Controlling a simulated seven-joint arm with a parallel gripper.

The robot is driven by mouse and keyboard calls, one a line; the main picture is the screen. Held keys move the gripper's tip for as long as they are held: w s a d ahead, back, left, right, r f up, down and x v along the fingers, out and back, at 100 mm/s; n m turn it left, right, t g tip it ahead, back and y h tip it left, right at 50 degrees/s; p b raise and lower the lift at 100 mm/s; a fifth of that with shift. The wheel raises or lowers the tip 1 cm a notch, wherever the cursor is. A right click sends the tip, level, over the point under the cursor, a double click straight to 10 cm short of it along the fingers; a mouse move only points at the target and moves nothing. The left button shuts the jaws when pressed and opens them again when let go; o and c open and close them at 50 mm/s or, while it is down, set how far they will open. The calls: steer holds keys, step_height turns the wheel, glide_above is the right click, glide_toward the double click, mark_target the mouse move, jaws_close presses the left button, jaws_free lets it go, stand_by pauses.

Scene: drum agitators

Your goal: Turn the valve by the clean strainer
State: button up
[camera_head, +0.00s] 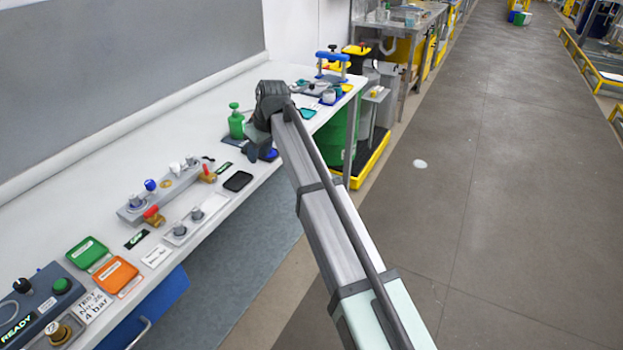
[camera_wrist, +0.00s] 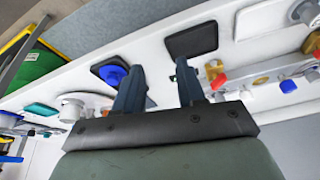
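A grey manifold (camera_head: 165,190) on the bench carries two brass valves. The nearer valve (camera_head: 152,215) has a red handle; the farther valve (camera_head: 208,175) has an orange-red handle and also shows in the wrist view (camera_wrist: 217,80). I cannot read either, so which marks the clean strainer is unclear. My gripper (camera_wrist: 158,78) is open and empty above the bench. Its right finger is just left of the farther valve in the wrist view.
A black tray (camera_head: 238,181) lies near the bench's front edge, also ahead of my fingers in the wrist view (camera_wrist: 192,40). Grey fittings (camera_head: 187,225) and green and orange trays (camera_head: 115,275) lie nearer.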

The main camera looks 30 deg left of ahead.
mark_target(205, 167)
steer(key=w+d+f+m, duration=0.1)
steer(key=w+d+f, duration=0.2)
steer(key=d, duration=0.3)
steer(key=w+d+f+m+h, duration=0.1)
steer(key=w+d+f+m, duration=0.1)
steer(key=d+f, duration=0.4)
steer(key=shift+w+d+f, duration=0.2)
steer(key=shift+w+d, duration=0.4)
steer(key=shift+w, duration=0.2)
